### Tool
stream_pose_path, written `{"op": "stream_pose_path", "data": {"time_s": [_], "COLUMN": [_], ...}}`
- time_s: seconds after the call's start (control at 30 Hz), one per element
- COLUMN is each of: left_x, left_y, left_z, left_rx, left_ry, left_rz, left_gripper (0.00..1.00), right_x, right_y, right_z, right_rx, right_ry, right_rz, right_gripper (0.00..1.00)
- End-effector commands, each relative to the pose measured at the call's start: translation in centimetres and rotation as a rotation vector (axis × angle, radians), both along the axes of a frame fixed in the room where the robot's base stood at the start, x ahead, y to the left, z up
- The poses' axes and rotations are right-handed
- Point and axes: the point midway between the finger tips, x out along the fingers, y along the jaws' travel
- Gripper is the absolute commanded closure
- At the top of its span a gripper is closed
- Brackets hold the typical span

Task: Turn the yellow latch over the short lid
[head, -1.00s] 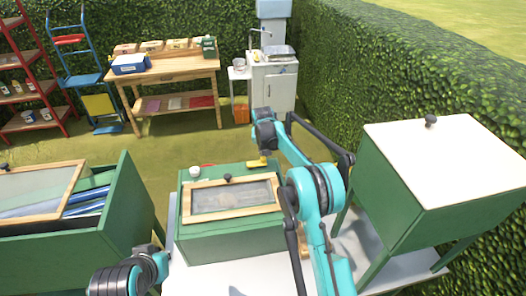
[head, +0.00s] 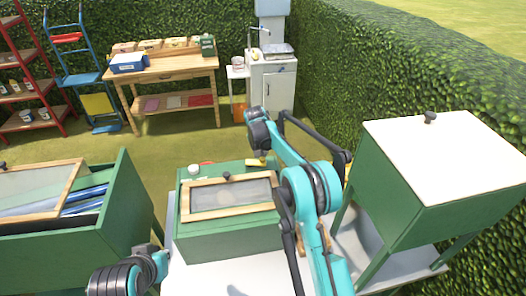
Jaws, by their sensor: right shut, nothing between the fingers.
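The green box (head: 215,245) stands in the middle of the white table. Its short lid (head: 228,194), a wooden frame around a cloudy pane with a dark knob, lies shut on top. The yellow latch (head: 254,163) is at the back of the box top, behind the lid's right half. It appears to lie beside the lid's back edge, not over it. My right gripper (head: 263,154) points down at the latch's right end and is shut and empty. I cannot tell whether it touches the latch. My left gripper is out of view; only part of its arm shows at the bottom left.
A green bin (head: 60,238) with a glazed lid stands left. A white-topped green cabinet (head: 430,205) stands right, near my right arm. Grass lies behind.

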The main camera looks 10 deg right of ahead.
Motion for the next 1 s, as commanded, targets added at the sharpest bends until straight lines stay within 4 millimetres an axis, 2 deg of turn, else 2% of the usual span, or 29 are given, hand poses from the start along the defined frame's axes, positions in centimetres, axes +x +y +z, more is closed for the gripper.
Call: {"op": "stream_pose_path", "data": {"time_s": [0.43, 1.0], "left_x": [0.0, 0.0], "left_y": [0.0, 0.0], "left_z": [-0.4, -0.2], "left_rx": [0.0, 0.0], "left_ry": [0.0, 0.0], "left_rz": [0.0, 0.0], "left_gripper": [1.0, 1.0], "right_x": [-2.4, -4.6], "right_y": [0.8, 2.9], "right_z": [0.0, 0.0], "right_rx": [-0.002, -0.001], "right_ry": [0.001, 0.001], "right_rz": [-0.422, -0.952], "right_gripper": [1.0, 1.0]}}
